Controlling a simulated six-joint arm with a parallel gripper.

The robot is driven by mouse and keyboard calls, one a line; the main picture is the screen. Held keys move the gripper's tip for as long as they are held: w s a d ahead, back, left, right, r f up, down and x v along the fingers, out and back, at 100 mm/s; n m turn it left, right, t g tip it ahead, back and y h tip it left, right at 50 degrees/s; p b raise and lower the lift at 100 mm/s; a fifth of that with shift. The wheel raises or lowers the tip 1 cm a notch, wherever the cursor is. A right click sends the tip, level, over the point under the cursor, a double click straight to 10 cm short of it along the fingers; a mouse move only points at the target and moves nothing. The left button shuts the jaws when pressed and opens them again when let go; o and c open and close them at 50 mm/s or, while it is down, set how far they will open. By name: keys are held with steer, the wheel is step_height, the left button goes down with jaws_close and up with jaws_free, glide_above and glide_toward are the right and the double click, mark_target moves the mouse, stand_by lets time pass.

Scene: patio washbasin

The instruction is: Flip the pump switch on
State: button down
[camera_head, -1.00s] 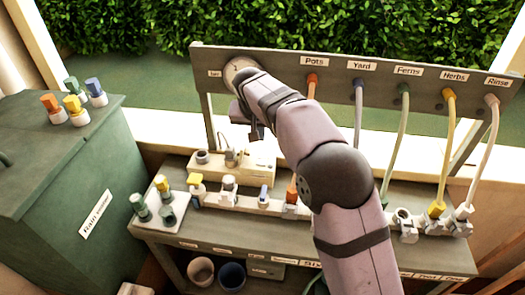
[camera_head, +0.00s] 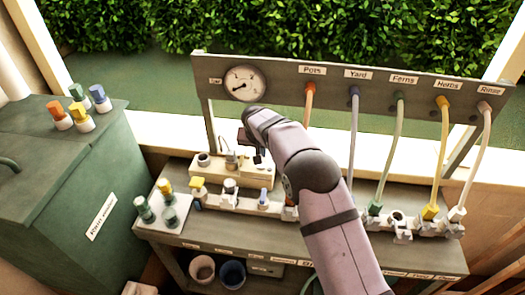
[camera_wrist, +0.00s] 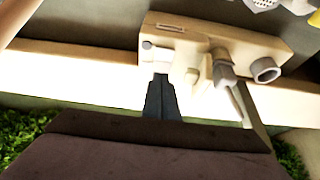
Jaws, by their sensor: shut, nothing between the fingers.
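The cream pump unit (camera_head: 236,176) sits at the back of the grey bench, left of centre. It also shows in the wrist view (camera_wrist: 205,50), with a grey pipe fitting (camera_wrist: 222,70), a round grey port (camera_wrist: 265,70) and a small pale nub (camera_wrist: 192,76) on it. I cannot tell for certain which part is the switch or how it is set. My gripper (camera_head: 259,158) is above the right end of the unit. In the wrist view its dark fingers (camera_wrist: 160,92) are together and empty, with their tips overlapping the unit's near edge; contact cannot be told.
A gauge panel (camera_head: 370,84) with labelled hoses stands behind the bench. A row of valves (camera_head: 228,199) runs along the bench in front of the unit. Coloured taps (camera_head: 165,190) stand at the left end. A green tank (camera_head: 70,190) is further left.

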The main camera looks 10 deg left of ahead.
steer(key=shift+p+x, duration=0.65)
steer(key=shift+x, duration=0.9)
steer(key=shift+f, duration=0.15)
steer(key=shift+w+f+b, duration=0.1)
steer(key=shift+f+b, duration=0.15)
steer(key=shift+b, duration=0.45)
steer(key=shift+r, duration=0.15)
steer(key=shift+s+b, duration=0.35)
steer(key=shift+s, duration=0.45)
